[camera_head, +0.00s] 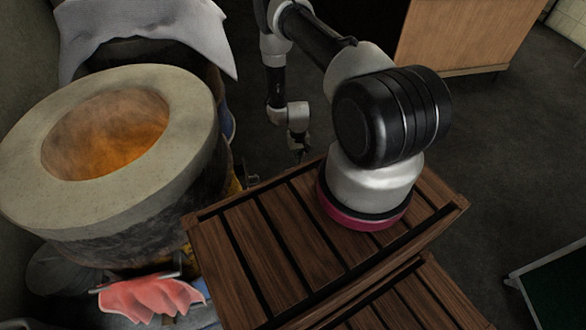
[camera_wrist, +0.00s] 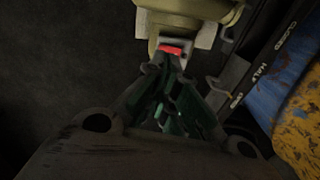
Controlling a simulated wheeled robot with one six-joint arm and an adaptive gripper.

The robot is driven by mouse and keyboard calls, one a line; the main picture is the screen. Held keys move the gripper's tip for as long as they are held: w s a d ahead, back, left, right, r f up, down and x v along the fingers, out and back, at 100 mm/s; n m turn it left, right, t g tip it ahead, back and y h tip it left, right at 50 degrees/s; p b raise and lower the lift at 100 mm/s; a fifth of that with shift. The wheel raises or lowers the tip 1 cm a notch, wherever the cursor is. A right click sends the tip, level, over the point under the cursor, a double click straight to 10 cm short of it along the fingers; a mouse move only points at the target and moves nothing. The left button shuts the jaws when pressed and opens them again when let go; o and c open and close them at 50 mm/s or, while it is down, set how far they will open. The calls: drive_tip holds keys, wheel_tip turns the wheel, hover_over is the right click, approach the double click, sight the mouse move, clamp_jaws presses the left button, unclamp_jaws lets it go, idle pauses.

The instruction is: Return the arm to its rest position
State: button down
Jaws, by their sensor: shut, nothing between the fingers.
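My arm rises from its round base and reaches away from the camera, then bends down. My gripper (camera_head: 302,154) hangs low at its end, in the gap to the right of the barrel oven (camera_head: 195,150). In the wrist view my gripper (camera_wrist: 172,62) has its fingers drawn together with nothing held between them. A pale yellowish fitting with a small red part (camera_wrist: 170,50) shows just past the fingertips. I cannot tell whether they touch it. The oven has a thick pale ring on top and an orange glow inside.
A lettered dark strip (camera_wrist: 278,52) reading "CLOSED" and "HALF" runs beside the blue and yellow surface (camera_wrist: 290,95), close right of my gripper. A grey cloth (camera_head: 150,28) hangs behind the oven.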

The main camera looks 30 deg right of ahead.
drive_tip(key=s+g, duration=0.1)
drive_tip(key=s, duration=0.2)
drive_tip(key=s+a+r+g, duration=0.1)
drive_tip(key=s, duration=0.2)
drive_tip(key=s+a+r+g+y, duration=0.1)
drive_tip(key=s, duration=0.2)
drive_tip(key=shift+a, duration=0.1)
wheel_tip(320, 180, up, 37)
drive_tip(key=a+n+g, duration=0.1)
drive_tip(key=n, duration=0.1)
drive_tip(key=s+a+r+t, duration=0.1)
drive_tip(key=s+r+t, duration=0.3)
drive_tip(key=r, duration=1.1)
drive_tip(key=s+a+r+n+t+h, duration=0.1)
drive_tip(key=s+r+t, duration=0.3)
drive_tip(key=s+r, duration=0.6)
drive_tip(key=w+v, duration=0.1)
drive_tip(key=v, duration=0.4)
drive_tip(key=shift+r, duration=0.2)
